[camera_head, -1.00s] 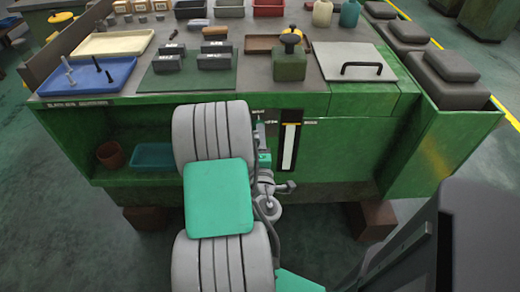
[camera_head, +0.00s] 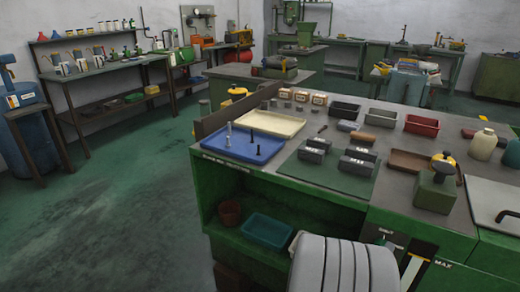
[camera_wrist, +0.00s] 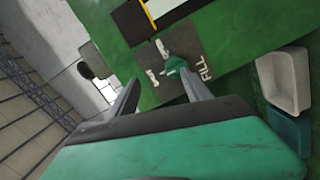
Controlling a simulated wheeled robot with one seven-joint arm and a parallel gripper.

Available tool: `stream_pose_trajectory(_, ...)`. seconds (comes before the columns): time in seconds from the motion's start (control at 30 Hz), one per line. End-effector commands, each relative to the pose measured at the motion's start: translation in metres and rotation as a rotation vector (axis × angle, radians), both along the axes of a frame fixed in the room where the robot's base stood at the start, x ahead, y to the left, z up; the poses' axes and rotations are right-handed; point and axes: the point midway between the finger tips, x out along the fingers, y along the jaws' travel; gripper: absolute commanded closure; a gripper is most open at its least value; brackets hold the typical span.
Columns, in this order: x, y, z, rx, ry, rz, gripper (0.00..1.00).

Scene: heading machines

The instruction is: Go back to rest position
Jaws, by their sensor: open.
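My gripper (camera_wrist: 158,82) shows in the wrist view with its two grey fingers spread apart and nothing held between them. Beyond the fingertips is a dark plate (camera_wrist: 190,50) marked FILL, with a small green knob (camera_wrist: 175,66) close to the right fingertip. I cannot tell whether the finger touches the knob. In the head view my grey arm shows at the bottom, in front of the green workbench (camera_head: 330,218); my gripper is hidden there.
The bench top holds a blue tray (camera_head: 240,144), a cream tray (camera_head: 272,124), grey blocks (camera_head: 357,164) and a yellow-topped green block (camera_head: 434,190). A blue bin (camera_head: 267,230) sits on its shelf. Open floor (camera_head: 120,200) lies left; side tables (camera_head: 100,70) stand behind.

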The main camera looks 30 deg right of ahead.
Motion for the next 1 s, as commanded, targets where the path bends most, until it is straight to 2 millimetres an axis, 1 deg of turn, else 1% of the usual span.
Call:
stream_pose_trajectory(0.03,0.018,-0.004,0.025,0.067,-0.092,-0.024,0.42)
stream_pose_trajectory(0.07,0.029,-0.005,0.030,0.126,-0.144,-0.043,0.42)
stream_pose_trajectory(0.1,0.046,-0.001,0.034,0.216,-0.212,-0.062,0.42)
stream_pose_trajectory(0.17,0.077,0.014,0.038,0.377,-0.294,-0.079,0.42)
stream_pose_trajectory(0.2,0.100,0.032,0.040,0.495,-0.331,-0.079,0.42)
stream_pose_trajectory(0.27,0.135,0.070,0.044,0.682,-0.354,-0.067,0.42)
stream_pose_trajectory(0.3,0.155,0.100,0.047,0.798,-0.348,-0.052,0.42)
stream_pose_trajectory(0.37,0.177,0.147,0.053,0.954,-0.310,-0.027,0.42)
stream_pose_trajectory(0.4,0.187,0.180,0.061,1.045,-0.272,-0.004,0.42)
stream_pose_trajectory(0.43,0.193,0.206,0.067,1.111,-0.237,0.013,0.42)
stream_pose_trajectory(0.47,0.196,0.231,0.075,1.170,-0.195,0.032,0.42)
stream_pose_trajectory(0.5,0.197,0.264,0.085,1.241,-0.133,0.056,0.42)
stream_pose_trajectory(0.57,0.191,0.308,0.101,1.326,-0.033,0.092,0.42)
stream_pose_trajectory(0.6,0.184,0.333,0.111,1.366,0.035,0.113,0.42)
stream_pose_trajectory(0.7,0.165,0.374,0.129,1.424,0.169,0.150,0.42)
stream_pose_trajectory(0.8,0.153,0.391,0.136,1.443,0.238,0.163,0.42)
stream_pose_trajectory(1.0,0.152,0.392,0.137,1.445,0.245,0.164,0.42)
